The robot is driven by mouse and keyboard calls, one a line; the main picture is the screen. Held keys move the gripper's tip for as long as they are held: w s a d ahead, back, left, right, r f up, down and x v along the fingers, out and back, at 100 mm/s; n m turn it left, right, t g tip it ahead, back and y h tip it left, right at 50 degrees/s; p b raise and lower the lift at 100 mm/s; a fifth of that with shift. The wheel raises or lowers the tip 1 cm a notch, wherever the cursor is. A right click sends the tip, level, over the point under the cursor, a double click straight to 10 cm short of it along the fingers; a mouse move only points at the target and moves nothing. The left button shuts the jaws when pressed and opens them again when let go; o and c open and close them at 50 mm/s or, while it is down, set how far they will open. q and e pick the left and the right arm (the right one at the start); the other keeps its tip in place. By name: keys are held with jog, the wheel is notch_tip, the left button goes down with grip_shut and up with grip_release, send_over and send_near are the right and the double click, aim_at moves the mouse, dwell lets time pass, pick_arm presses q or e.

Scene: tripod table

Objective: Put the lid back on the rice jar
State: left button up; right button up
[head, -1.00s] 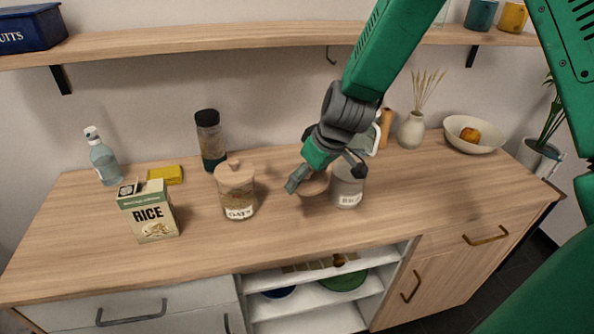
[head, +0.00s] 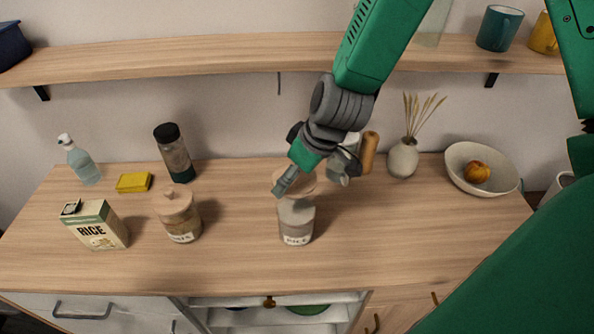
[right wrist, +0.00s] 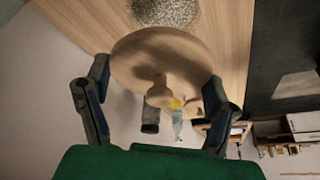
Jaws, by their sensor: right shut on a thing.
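The rice jar (head: 296,226) is a clear jar with a RICE label, standing upright on the counter. Its grainy contents also show at the top of the right wrist view (right wrist: 166,11). My right gripper (head: 283,186) is shut on the round wooden lid (head: 305,186) and holds it over the jar in the head view. In the right wrist view the lid (right wrist: 160,58) sits between the two fingers, and the jar's contents show past its far edge. The lid appears apart from the rim; the exact gap is hard to tell. My left gripper is not in view.
A lidded oats jar (head: 180,217) stands left of the rice jar, with a rice box (head: 97,226) farther left. A dark-capped jar (head: 174,155), yellow sponge (head: 133,182) and bottle (head: 80,160) stand behind. A vase (head: 403,158) and bowl (head: 480,170) are right. The counter front is clear.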

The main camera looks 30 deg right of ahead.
jog(key=shift+f+b, duration=0.3)
jog(key=shift+f, duration=0.15)
jog(key=f+b, duration=0.3)
jog(key=f, duration=0.1)
jog(key=shift+d+b, duration=0.2)
jog(key=shift+b, duration=0.15)
jog(key=shift+d+f+b, duration=0.15)
jog(key=shift+f+b, duration=0.25)
jog(key=shift+f, duration=0.25)
jog(key=shift+a+r, duration=0.1)
jog(key=shift+a, duration=0.2)
jog(key=shift+d+p, duration=0.3)
jog(key=shift+d, duration=0.1)
jog(key=shift+a, duration=0.15)
jog(key=shift+a+r, duration=0.1)
jog(key=shift+f+p, duration=0.2)
jog(key=shift+p, duration=0.2)
dwell(0.6)
